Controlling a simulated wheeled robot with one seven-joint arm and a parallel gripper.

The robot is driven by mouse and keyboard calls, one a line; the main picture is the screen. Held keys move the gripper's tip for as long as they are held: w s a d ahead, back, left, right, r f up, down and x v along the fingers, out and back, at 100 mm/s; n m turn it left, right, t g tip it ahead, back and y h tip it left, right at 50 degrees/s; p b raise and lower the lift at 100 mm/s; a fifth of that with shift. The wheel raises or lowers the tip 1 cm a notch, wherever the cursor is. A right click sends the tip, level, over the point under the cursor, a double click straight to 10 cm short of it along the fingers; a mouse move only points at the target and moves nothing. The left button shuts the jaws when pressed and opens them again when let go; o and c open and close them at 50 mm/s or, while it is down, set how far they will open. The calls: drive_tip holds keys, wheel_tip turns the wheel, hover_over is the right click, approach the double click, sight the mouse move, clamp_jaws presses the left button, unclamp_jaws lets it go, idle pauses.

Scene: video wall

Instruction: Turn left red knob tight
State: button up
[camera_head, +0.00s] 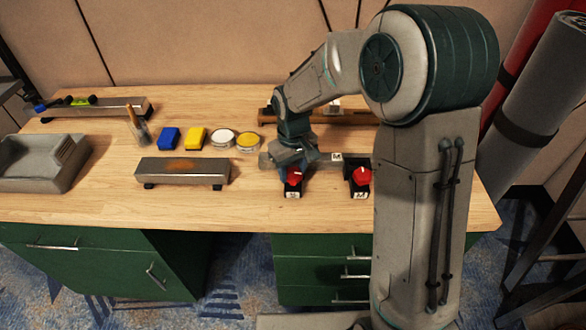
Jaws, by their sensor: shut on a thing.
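The left red knob (294,176) sits on a small dark base with a white label, near the front of the wooden table (240,208). My gripper (291,173) reaches down over it from behind and is shut on it. The fingers partly hide the knob's back and sides. A second red knob (362,176) stands on its own dark base to the right, apart from my gripper. A white mark shows on each knob's top. The exact turn angle of the held knob is too small to tell.
A metal bar block (182,172) with a rusty patch lies left of the knobs. Behind it are a blue block (169,138), a yellow block (196,138), two round tins (235,140) and a brush (138,128). A grey tray (40,165) is at far left.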

sight(293, 173)
drive_tip(key=o, duration=1)
drive_tip(key=shift+c, duration=0.2)
drive_tip(key=shift+r, duration=0.1)
wheel_tip(293, 173, up, 14)
drive_tip(key=s+d+m+t, duration=0.1)
drive_tip(key=s+d+m, duration=0.2)
drive_tip(key=s+d, duration=0.4)
drive_tip(key=s+d+f+m+t, duration=0.1)
drive_tip(key=s+d+m, duration=0.2)
drive_tip(key=s, duration=0.9)
drive_tip(key=d+p, duration=0.1)
drive_tip(key=d, duration=0.2)
drive_tip(key=shift+s+d+m+t, duration=0.2)
drive_tip(key=shift+d+m+t, duration=0.1)
drive_tip(key=shift+d+t, duration=0.1)
